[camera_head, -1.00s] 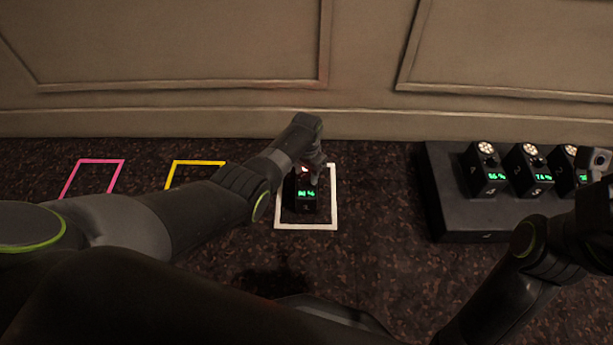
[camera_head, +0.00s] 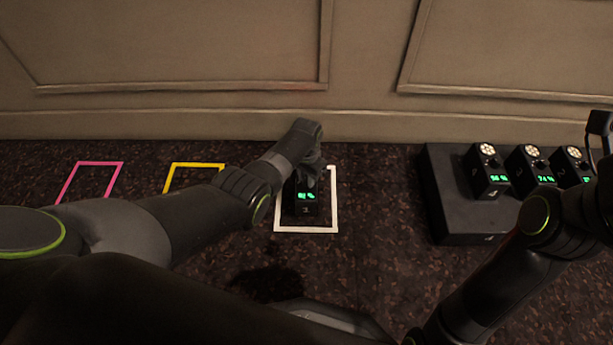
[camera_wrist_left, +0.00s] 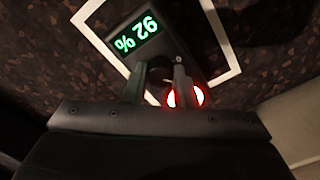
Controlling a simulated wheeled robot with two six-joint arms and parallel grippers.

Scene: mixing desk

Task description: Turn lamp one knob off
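The black lamp one box (camera_head: 305,199) stands inside a white square outline, its green display lit. In the left wrist view the display (camera_wrist_left: 136,32) reads 92 %, upside down. My left gripper (camera_head: 312,166) is over the back of the box and hides its top in the head view. In the left wrist view my left gripper (camera_wrist_left: 159,82) has its fingers close together, one on each side of the dark knob (camera_wrist_left: 159,74), and looks shut on it. A red-glowing lamp (camera_wrist_left: 197,96) shows behind the right finger. My right gripper (camera_head: 600,130) is at the right edge, its opening unclear.
A dark raised stand (camera_head: 455,205) on the right bears several similar boxes (camera_head: 491,180) with lit green displays. Empty pink (camera_head: 90,162) and yellow (camera_head: 195,163) outlines lie to the left. A panelled wall (camera_head: 200,120) rises behind the desk.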

